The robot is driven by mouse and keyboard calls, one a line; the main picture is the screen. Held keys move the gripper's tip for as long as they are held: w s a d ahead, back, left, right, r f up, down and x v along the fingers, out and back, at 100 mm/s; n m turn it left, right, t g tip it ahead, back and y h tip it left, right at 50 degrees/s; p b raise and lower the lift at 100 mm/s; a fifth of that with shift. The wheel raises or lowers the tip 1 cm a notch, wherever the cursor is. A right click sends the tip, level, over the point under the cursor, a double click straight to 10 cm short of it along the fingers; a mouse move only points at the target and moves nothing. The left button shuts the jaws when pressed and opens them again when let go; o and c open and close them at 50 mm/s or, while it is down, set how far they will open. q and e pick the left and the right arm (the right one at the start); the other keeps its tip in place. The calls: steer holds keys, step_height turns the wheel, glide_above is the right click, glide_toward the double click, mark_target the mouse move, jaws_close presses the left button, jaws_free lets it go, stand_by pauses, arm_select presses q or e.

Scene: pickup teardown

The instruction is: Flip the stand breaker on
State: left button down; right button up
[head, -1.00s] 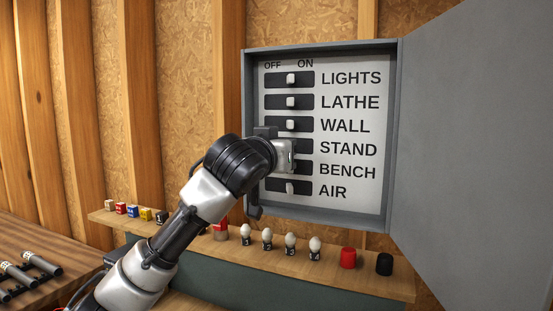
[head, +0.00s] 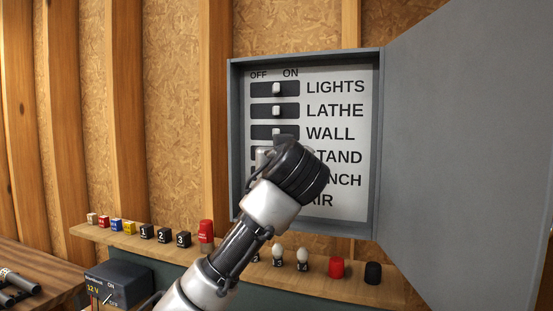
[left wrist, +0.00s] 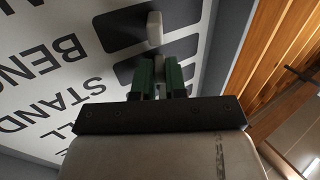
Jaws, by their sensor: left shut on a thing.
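The grey breaker box (head: 232,140) hangs open on the wall, with labelled rows of dark slots and white levers. The STAND label (head: 342,157) is partly hidden by my wrist in the head view; it also shows upside down in the left wrist view (left wrist: 65,100). Lever position cannot be told. The BENCH lever (left wrist: 154,28) stands just beyond the fingers. My right gripper is not in view.
The box's open door (head: 460,150) stands to the right. A wooden shelf (head: 400,291) below holds small blocks, bulbs, a red cap (head: 336,267) and a black cap (head: 373,273). A dark power supply box (head: 118,284) is at lower left. LIGHTS and LATHE levers are unobstructed.

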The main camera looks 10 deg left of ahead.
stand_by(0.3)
arm_select(q)
steer(key=c, duration=1.4)
jaws_free()
steer(key=shift+w, duration=0.1)
steer(key=shift+c, duration=0.2)
steer(key=b+v, duration=0.3)
steer(key=v, duration=0.7)
steer(key=shift+s+d+b, duration=0.15)
steer(key=shift+s+b, duration=0.25)
